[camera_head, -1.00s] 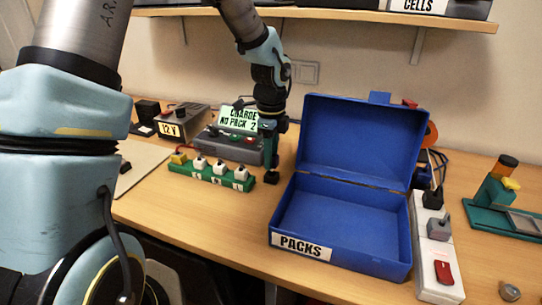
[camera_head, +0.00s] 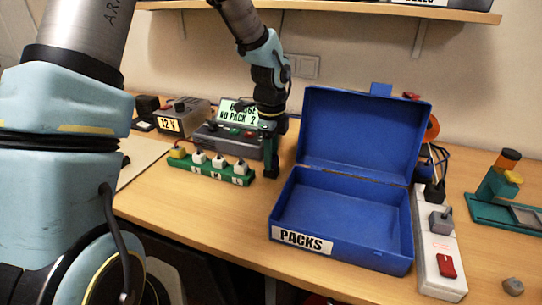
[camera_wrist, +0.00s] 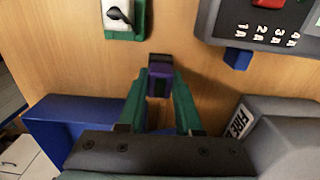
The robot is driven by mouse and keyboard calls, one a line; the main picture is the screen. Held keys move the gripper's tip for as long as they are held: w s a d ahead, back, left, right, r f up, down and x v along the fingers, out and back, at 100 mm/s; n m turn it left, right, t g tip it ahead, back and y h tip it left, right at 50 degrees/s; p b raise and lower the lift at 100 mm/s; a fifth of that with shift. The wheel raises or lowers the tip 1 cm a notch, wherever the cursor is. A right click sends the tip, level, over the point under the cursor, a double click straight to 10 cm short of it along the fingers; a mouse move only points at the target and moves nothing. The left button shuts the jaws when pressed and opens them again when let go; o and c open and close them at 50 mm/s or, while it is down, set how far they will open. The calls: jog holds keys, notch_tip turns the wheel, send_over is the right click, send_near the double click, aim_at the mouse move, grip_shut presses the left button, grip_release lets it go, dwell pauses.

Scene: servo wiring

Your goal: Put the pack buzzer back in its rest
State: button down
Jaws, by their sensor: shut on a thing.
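My gripper (camera_wrist: 160,88) has green fingers and is shut on a small dark block with purple sides, which I take to be the pack buzzer (camera_wrist: 160,70). In the head view my gripper (camera_head: 271,165) points down close to the bench, just right of a green strip (camera_head: 210,176) and left of the blue PACKS box. The dark block shows there at its tip, small and hard to make out. In the wrist view one white piece of the green strip (camera_wrist: 118,14) lies ahead and left. I cannot tell which spot is the buzzer's rest.
The open, empty blue PACKS box (camera_head: 345,250) stands right of my gripper. Behind are a grey charger (camera_head: 215,140) with a lit screen (camera_head: 238,112) and a 12 V supply (camera_head: 185,117). A white power strip (camera_head: 430,255) lies at right. The bench front left of the box is clear.

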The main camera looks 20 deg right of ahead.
jog(key=shift+f, duration=0.3)
jog(key=c, duration=0.5)
grip_release()
notch_tip(320, 180, up, 11)
jog(key=shift+f+b, duration=0.1)
jog(key=shift+b, duration=0.9)
